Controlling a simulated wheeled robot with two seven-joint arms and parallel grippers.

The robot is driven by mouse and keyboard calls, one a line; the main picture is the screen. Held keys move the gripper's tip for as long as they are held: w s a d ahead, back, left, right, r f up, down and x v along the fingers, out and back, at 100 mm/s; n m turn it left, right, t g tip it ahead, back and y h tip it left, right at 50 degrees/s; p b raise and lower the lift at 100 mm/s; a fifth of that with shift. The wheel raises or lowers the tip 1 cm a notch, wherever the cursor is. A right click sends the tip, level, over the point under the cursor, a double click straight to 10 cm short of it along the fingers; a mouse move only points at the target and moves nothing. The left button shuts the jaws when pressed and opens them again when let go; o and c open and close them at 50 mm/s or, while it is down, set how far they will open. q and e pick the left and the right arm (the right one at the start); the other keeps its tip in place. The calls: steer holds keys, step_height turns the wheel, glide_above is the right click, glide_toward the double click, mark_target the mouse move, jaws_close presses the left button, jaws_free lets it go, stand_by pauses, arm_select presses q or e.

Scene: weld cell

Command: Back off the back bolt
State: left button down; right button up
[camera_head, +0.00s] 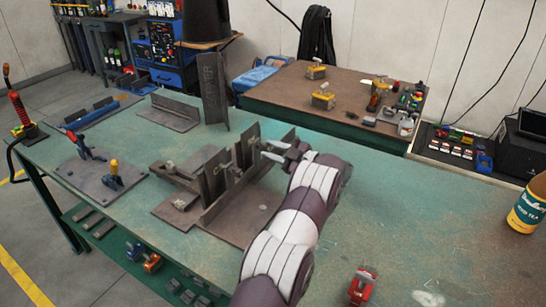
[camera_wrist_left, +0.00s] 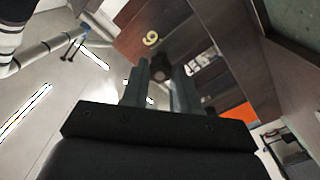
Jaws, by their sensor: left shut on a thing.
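The steel fixture with upright plates (camera_head: 240,228) stands on the green workbench. My left gripper (camera_head: 276,151) is at the back right side of the fixture, with its fingers pointing left toward an upright plate. I take this for the back bolt; the head view does not show the grip clearly. My right gripper is not in view.
A dark plate with toggle clamps (camera_head: 98,183) lies left of the fixture. Steel angle pieces (camera_head: 170,112) and a tall upright plate (camera_head: 213,92) stand behind it.

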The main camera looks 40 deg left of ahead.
arm_select(q)
steer(key=shift+n+b, duration=0.3)
steer(key=shift+n, duration=0.1)
steer(key=c, duration=0.9)
jaws_free()
steer(key=shift+o, duration=0.2)
steer(key=v, duration=1.2)
steer(key=shift+d, duration=0.4)
